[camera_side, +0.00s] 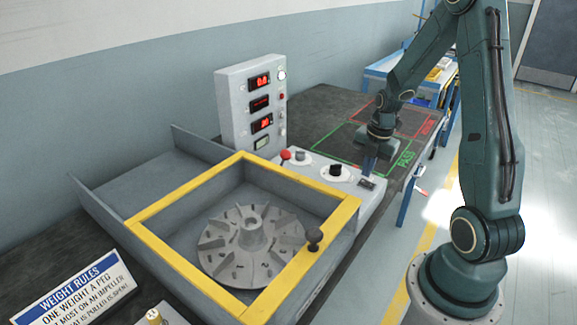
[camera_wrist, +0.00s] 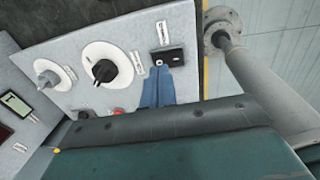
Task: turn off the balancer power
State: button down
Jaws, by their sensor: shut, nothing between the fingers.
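The balancer's sloped control panel (camera_side: 318,176) carries a small black switch plate (camera_side: 367,183) at its right end. In the wrist view the black switch plate (camera_wrist: 168,57) has a small light round part on it and a label beside it that I cannot read. My gripper (camera_side: 369,172) points down at that plate, its blue fingers shut and empty. In the wrist view the fingertips (camera_wrist: 160,72) are right at the plate's lower edge. I cannot tell whether they touch it, nor which position the switch is in.
A black knob (camera_side: 336,170), a grey knob (camera_side: 300,157) and a red button (camera_side: 285,155) sit left of the switch plate. The display box (camera_side: 238,106) has lit red digits. The yellow-framed guard (camera_side: 190,187) surrounds an impeller (camera_side: 250,240). A green PASS outline (camera_side: 330,135) lies behind.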

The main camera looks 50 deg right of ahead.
jog(key=shift+w+f, duration=0.1)
jog(key=shift+f, duration=0.9)
jog(key=shift+f, duration=0.15)
jog(key=shift+s, duration=0.7)
jog(key=shift+r, duration=0.3)
notch_tip(320, 180, up, 14)
jog(key=s, duration=0.1)
jog(key=shift+s+f, duration=0.15)
jog(key=shift+s, duration=0.2)
dwell(0.4)
